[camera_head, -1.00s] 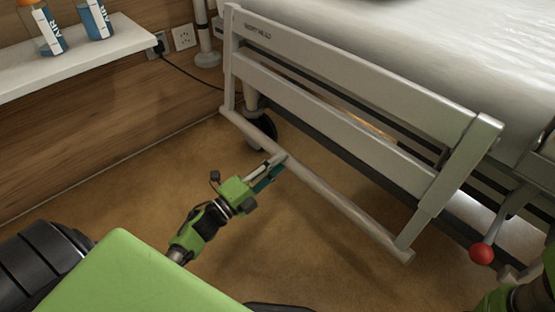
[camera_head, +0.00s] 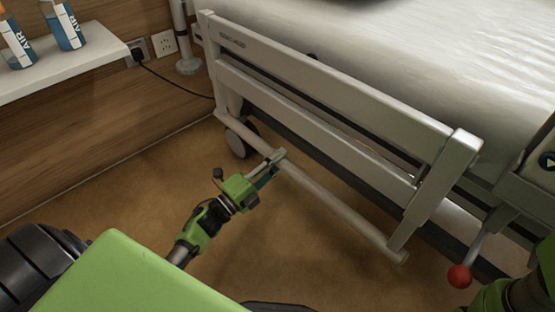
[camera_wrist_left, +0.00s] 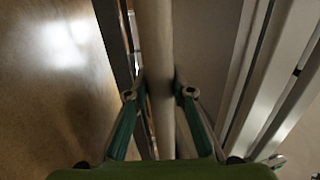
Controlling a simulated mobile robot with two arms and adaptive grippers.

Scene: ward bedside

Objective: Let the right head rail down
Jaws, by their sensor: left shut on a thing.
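The head rail (camera_head: 330,108) is a pale panel of two boards on the near side of the bed, with small lettering on its upper board. A round grey bar (camera_head: 335,204) runs along beneath the boards, joined to them at the ends. My left gripper (camera_head: 272,162) is shut around this bar, left of its middle. In the left wrist view the bar (camera_wrist_left: 155,50) passes between the two fingers (camera_wrist_left: 157,95), with the rail's boards to the right. My right gripper is not in view; only a green part of my arm shows at the lower right corner.
The bed with its white mattress (camera_head: 400,50) lies behind the rail. A red ball-ended lever (camera_head: 459,276) hangs at the right. A wheel (camera_head: 238,143) stands under the rail's left end. A shelf (camera_head: 75,70) with bottles is at upper left. The brown floor (camera_head: 310,255) before the rail is clear.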

